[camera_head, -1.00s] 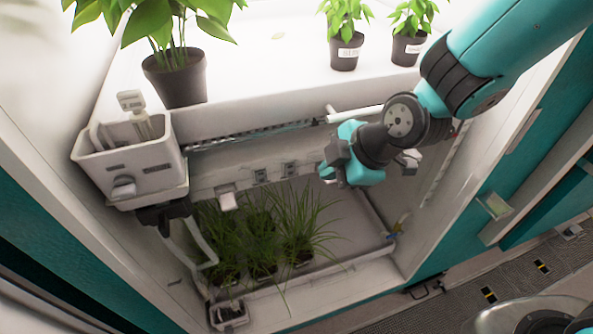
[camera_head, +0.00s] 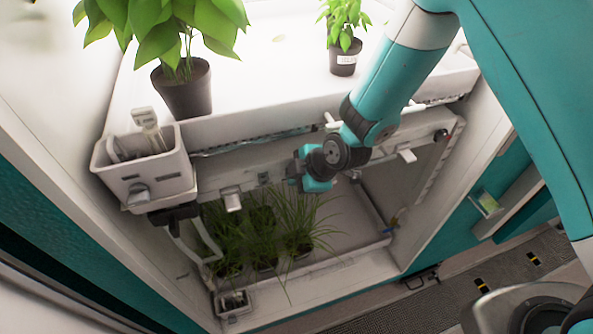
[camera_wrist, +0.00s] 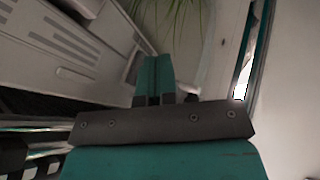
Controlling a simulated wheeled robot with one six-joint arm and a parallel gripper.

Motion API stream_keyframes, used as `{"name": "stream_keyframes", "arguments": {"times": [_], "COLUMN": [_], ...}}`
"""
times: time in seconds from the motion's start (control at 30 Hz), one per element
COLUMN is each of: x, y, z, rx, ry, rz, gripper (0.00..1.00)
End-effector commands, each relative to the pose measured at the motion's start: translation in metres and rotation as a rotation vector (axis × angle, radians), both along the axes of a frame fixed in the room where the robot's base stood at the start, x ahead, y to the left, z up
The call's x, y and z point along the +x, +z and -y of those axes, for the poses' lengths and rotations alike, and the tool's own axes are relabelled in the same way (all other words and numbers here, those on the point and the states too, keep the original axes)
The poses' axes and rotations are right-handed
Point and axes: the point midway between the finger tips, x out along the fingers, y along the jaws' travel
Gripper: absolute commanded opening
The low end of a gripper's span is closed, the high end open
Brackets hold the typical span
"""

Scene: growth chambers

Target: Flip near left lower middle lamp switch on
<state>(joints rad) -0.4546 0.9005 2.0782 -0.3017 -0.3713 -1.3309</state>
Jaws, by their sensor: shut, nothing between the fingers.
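My gripper (camera_head: 298,180) is in front of the back wall of the lower growth chamber, just under the upper shelf, and points left. Its teal fingers also show in the wrist view (camera_wrist: 153,82), shut with nothing between them. A row of small switches runs along the wall strip below the upper shelf. One small grey switch (camera_head: 263,178) shows just left of my gripper, apart from it as far as I can tell. My gripper and wrist hide the part of the strip behind them. Which way the switches are set is too small to tell.
A white bin (camera_head: 143,172) hangs at the left, with a white bracket (camera_head: 232,200) near it. Grassy plants (camera_head: 262,232) stand below my gripper. The upper shelf (camera_head: 240,122) carries a large potted plant (camera_head: 185,92) and a smaller one (camera_head: 345,58).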

Motion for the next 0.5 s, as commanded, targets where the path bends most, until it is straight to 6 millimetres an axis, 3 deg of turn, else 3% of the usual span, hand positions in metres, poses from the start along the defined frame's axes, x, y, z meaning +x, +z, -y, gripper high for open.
{"name": "stream_keyframes", "arguments": {"times": [0.5], "x": [0.005], "y": [-0.0049], "z": [-0.0011], "rx": [0.005], "ry": [-0.001], "rz": [0.016], "gripper": [0.0]}}
